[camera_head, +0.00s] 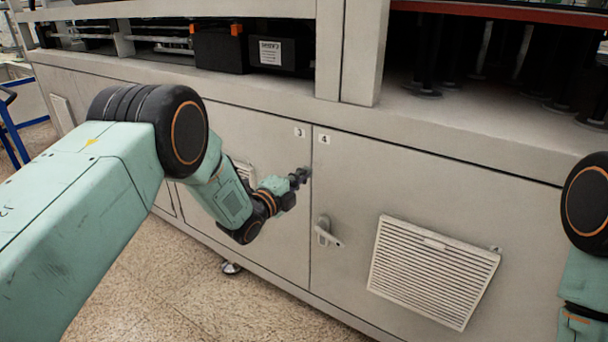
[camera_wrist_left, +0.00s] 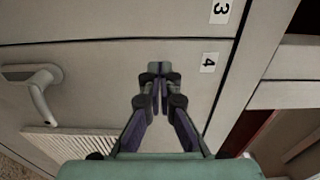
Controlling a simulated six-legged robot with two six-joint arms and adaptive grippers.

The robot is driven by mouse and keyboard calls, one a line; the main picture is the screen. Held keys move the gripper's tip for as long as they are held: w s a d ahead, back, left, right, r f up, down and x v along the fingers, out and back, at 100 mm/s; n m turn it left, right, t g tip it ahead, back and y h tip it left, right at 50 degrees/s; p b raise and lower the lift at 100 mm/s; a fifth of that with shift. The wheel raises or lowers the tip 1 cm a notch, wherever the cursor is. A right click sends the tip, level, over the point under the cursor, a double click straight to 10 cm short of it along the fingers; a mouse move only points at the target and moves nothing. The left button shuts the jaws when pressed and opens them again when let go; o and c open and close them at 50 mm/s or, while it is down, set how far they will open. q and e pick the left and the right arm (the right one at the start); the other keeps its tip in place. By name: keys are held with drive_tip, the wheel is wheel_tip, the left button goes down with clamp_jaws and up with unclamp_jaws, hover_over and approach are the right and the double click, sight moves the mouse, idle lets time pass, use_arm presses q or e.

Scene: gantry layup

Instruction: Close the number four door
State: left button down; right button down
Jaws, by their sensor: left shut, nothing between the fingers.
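The number four door (camera_head: 350,185) is a grey cabinet panel with a "4" label in its upper left corner. It looks flush or nearly flush with the number three door (camera_head: 270,150); a thin dark line runs along its top edge. Its lever handle (camera_head: 326,232) points down to the right. My left gripper (camera_head: 303,176) is shut and empty, close to the seam between the doors, above the handle. In the left wrist view, its fingertips (camera_wrist_left: 158,70) are in front of the number four door (camera_wrist_left: 100,85), near the label. I cannot tell whether they touch it. My right gripper is out of view.
A white louvred vent (camera_head: 432,270) is on the number four door. A ledge and a post (camera_head: 363,50) of the machine stand above the doors. Speckled floor (camera_head: 150,290) lies in front. A blue frame (camera_head: 12,130) is at the far left.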

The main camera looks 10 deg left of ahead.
use_arm(q)
drive_tip(key=p+v, duration=0.3)
drive_tip(key=v, duration=0.6)
drive_tip(key=s+a+f+n+g+y, duration=0.2)
drive_tip(key=s+f+n+g+y, duration=0.45)
drive_tip(key=s+f+n, duration=1)
drive_tip(key=s+a+n+g+p, duration=0.1)
drive_tip(key=s+n+g+p, duration=0.2)
drive_tip(key=s, duration=2.7)
drive_tip(key=f+n+g, duration=0.1)
drive_tip(key=n+g, duration=0.2)
drive_tip(key=g, duration=0.4)
drive_tip(key=shift+w+a, duration=0.1)
drive_tip(key=shift+a, duration=0.05)
